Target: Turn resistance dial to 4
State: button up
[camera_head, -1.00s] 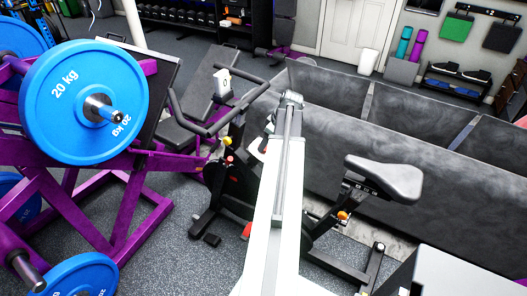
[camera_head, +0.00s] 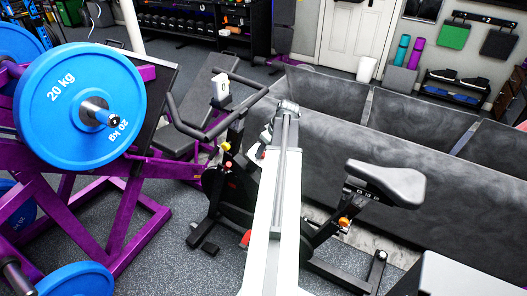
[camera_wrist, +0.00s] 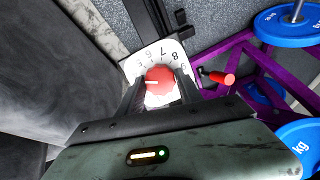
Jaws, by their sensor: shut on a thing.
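The resistance dial (camera_wrist: 159,80) is a red round knob on a white numbered plate (camera_wrist: 146,57) in the wrist view. A pale pointer mark lies on the knob's left side; the digit it meets is too small to read surely. Digits 7 and 8 show above the knob. My gripper (camera_wrist: 160,88) has one dark finger on each side of the knob and is shut on it. The exercise bike (camera_head: 237,180) stands mid-picture in the head view, where my arm hides its dial and my gripper's fingers.
A purple rack (camera_head: 120,215) with blue weight plates (camera_head: 75,95) stands close on the left. A dark grey partition (camera_head: 345,145) runs behind the bike on the right. The bike's seat (camera_head: 385,182) is right of my arm. A red-ended lever (camera_wrist: 222,78) is beside the plate.

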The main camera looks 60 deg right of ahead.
jog(key=shift+m, duration=0.3)
jog(key=o, duration=1.4)
jog(key=shift+c, duration=0.2)
jog(key=shift+r, duration=0.1)
jog(key=p+v, duration=0.7)
jog(key=shift+r, duration=0.3)
jog(key=shift+s, duration=0.15)
